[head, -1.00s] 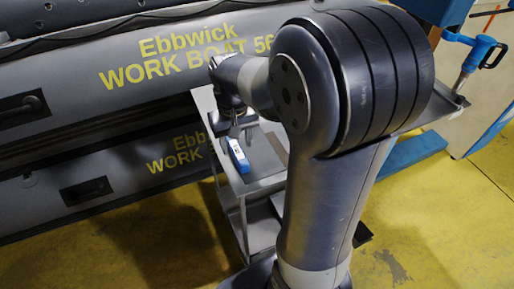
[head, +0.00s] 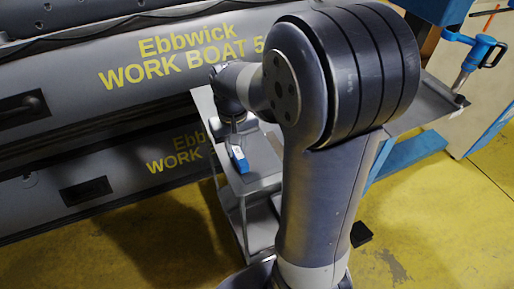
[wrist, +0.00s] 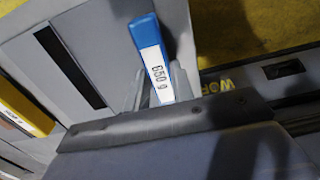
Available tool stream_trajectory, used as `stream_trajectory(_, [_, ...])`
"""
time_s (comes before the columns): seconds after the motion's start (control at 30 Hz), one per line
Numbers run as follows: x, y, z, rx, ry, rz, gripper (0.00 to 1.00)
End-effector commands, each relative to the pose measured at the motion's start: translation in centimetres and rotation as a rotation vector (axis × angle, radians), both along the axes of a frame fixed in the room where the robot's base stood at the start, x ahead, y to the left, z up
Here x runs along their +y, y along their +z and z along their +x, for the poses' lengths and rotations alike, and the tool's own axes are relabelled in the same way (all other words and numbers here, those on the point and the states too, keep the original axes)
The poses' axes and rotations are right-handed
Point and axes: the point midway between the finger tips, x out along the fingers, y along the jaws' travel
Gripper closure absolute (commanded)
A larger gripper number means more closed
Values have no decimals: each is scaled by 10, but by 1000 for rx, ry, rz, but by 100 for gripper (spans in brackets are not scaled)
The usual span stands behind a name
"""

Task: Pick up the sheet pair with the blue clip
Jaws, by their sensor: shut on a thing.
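The blue clip (wrist: 145,30) with a white label reading "650 g" stands out clearly in the wrist view. It also shows in the head view (head: 239,158), at the small metal stand below my wrist. My gripper (head: 235,145) is right at the clip, pointing down. In the wrist view a dark bar of my gripper crosses below the clip, and grey parts lie just behind it. My gripper is shut on the blue-clipped sheet pair. The sheets themselves are mostly hidden, and I cannot tell whether they touch the stand.
A yellow labelled piece (wrist: 22,110) lies at the left in the wrist view. A black strip (wrist: 70,65) is on the light surface beside the clip. Grey boats (head: 100,80) stand close behind the stand (head: 262,165). Yellow floor (head: 130,250) is clear in front.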

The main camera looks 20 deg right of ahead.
Motion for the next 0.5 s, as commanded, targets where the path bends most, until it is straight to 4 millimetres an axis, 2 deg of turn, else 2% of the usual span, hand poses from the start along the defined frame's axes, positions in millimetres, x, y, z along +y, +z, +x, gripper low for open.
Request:
stream_trajectory(0.3, [0,3,0,-2,0,0,100])
stream_trajectory(0.37, [0,9,1,-4,0,0,100])
stream_trajectory(0.5, [0,34,1,-7,0,0,100])
